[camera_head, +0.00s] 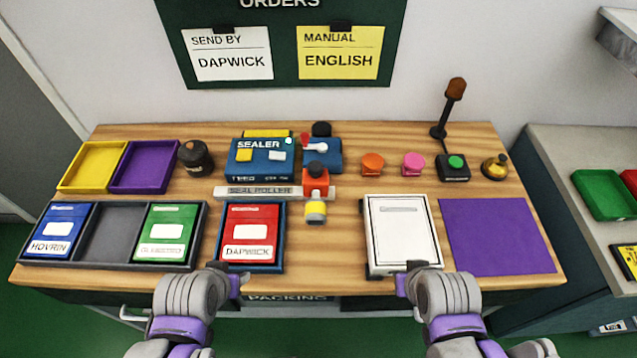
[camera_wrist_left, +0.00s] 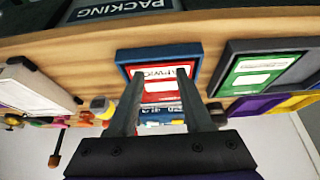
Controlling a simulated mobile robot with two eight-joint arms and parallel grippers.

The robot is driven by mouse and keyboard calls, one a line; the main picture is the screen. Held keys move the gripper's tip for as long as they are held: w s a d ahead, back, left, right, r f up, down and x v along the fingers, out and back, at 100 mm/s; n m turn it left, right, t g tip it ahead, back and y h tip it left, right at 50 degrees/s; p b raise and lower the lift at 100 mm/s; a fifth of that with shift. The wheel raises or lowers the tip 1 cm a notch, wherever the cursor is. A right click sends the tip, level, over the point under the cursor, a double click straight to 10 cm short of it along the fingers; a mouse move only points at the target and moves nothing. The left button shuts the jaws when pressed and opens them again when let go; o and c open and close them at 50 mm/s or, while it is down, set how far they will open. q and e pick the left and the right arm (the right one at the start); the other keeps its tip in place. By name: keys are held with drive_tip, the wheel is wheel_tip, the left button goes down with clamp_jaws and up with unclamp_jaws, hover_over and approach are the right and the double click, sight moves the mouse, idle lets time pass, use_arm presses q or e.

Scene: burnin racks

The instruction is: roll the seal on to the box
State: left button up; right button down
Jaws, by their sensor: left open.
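The seal roller (camera_head: 315,192), with a red body and a yellow-and-white lower end, lies at the right end of a grey strip marked SEAL ROLLER (camera_head: 265,192). The white box (camera_head: 402,240) lies flat at the front, right of the middle, with a pale grey bar near its far edge. My left gripper (camera_head: 238,283) is at the front edge, by the red DAPWICK tray. In the left wrist view it (camera_wrist_left: 160,75) is open and empty, its fingers apart in front of that tray. My right gripper (camera_head: 405,284) is at the box's near edge; its jaw opening is unclear.
A blue sealer (camera_head: 260,160) stands behind the strip. A purple mat (camera_head: 497,236) lies right. Stamps, a green button (camera_head: 455,163) and a bell (camera_head: 495,167) stand behind.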

idle(0.3)
use_arm(q)
drive_tip(key=shift+c, duration=1)
drive_tip(key=w+d+m, duration=0.1)
drive_tip(key=w+d+r+m+b, duration=0.1)
drive_tip(key=w, duration=0.1)
drive_tip(key=w+d+r+m+g+h, duration=0.1)
drive_tip(key=shift+w+d+r+m, duration=0.15)
drive_tip(key=shift+d+r+m, duration=0.1)
drive_tip(key=shift+m, duration=0.05)
clamp_jaws()
drive_tip(key=w+d+r+m+g+h+b, duration=0.2)
drive_tip(key=w+d+m, duration=0.45)
drive_tip(key=d, duration=0.25)
drive_tip(key=w+d+r+m+g+h+b, duration=0.1)
drive_tip(key=w+d+r+m+g+b, duration=0.1)
drive_tip(key=w+d+m, duration=0.55)
drive_tip(key=s+d+b+x, duration=0.1)
drive_tip(key=s+x, duration=0.1)
drive_tip(key=x, duration=0.8)
drive_tip(key=shift+w+a+f, duration=0.1)
drive_tip(key=shift+a, duration=0.9)
drive_tip(key=shift+w+a+f, duration=0.1)
drive_tip(key=shift+a, duration=0.85)
